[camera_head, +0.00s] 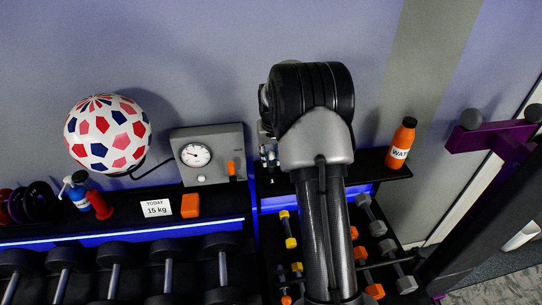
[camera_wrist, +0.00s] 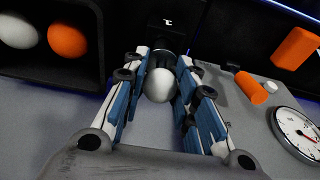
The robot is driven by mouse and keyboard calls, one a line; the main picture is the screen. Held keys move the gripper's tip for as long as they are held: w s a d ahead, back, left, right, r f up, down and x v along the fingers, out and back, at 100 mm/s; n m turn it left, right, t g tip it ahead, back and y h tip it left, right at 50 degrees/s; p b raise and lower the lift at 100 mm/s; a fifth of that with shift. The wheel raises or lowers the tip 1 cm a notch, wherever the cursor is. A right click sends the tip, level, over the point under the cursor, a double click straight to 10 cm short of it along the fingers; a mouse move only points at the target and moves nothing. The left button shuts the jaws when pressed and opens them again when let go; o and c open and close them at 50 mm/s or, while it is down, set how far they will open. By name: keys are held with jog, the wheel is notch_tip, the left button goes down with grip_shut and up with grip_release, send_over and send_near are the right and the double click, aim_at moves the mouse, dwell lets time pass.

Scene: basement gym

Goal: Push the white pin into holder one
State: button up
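In the wrist view the white pin (camera_wrist: 160,86) shows its rounded pale end between the two fingers of my gripper (camera_wrist: 165,62). Both blue-padded fingers lie against its sides, so my gripper looks shut on it. The pin's far end points at a dark holder (camera_wrist: 168,22) with a small white mark like a turned "1". Whether the tip is inside the holder is hidden. In the head view my arm covers the pin and the holder, and only a bit of my gripper (camera_head: 268,150) shows at the left of my wrist.
A grey gauge box (camera_head: 208,155) with an orange handle (camera_wrist: 250,88) stands close beside my gripper. A black open box (camera_wrist: 45,75) holds a white and an orange ball-like thing. An orange bottle (camera_head: 402,145) stands right on the shelf, and a patterned ball (camera_head: 107,134) left.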

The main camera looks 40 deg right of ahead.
jog(key=o, duration=0.5)
jog(key=shift+o, duration=0.2)
notch_tip(320, 180, up, 12)
jog(key=s+a, duration=0.1)
jog(key=s, duration=0.1)
jog(key=shift+s+f, duration=0.1)
dwell(0.3)
